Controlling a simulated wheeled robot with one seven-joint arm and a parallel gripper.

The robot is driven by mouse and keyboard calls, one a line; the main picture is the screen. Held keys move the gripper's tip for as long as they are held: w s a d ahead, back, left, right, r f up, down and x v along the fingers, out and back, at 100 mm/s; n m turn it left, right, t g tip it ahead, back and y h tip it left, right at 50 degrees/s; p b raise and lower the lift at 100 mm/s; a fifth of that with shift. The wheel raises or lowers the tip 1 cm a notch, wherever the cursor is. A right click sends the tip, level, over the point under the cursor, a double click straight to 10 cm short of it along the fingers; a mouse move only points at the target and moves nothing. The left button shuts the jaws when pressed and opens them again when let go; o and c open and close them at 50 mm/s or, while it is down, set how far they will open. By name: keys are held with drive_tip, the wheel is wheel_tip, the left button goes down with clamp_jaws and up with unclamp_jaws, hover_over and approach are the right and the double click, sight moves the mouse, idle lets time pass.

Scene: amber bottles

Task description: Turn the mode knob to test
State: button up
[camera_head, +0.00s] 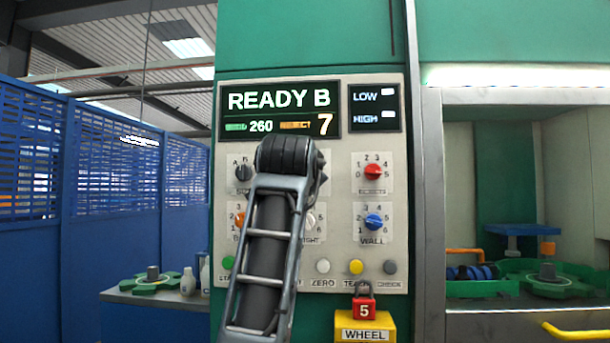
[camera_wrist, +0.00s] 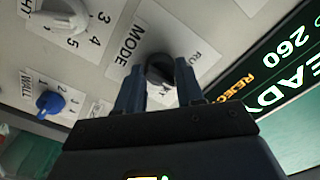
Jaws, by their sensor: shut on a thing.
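The mode knob (camera_wrist: 160,68) is black and sits on a light plate marked MODE in the wrist view. My gripper (camera_wrist: 160,84) is shut on it, one finger on each side. Part of a label, perhaps "RU", shows beside the knob; other lettering is partly hidden by the fingers. I cannot tell exactly where its pointer stands. In the head view my arm covers this knob and my fingers. The display (camera_head: 280,110) above reads READY B, with 260 and 7.
Close by are a dark knob (camera_head: 243,172), a red knob (camera_head: 373,172), an orange knob (camera_head: 238,219), a white knob (camera_head: 311,220) and a blue WALL knob (camera_head: 373,222). Several buttons run below, including a yellow one (camera_head: 356,267). A red padlock (camera_head: 364,308) hangs above the yellow WHEEL box (camera_head: 366,334).

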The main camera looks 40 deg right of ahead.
drive_tip(key=o, duration=1)
drive_tip(key=shift+a, duration=0.1)
drive_tip(key=b+v, duration=0.1)
drive_tip(key=v, duration=0.6)
drive_tip(key=shift+s+a, duration=0.25)
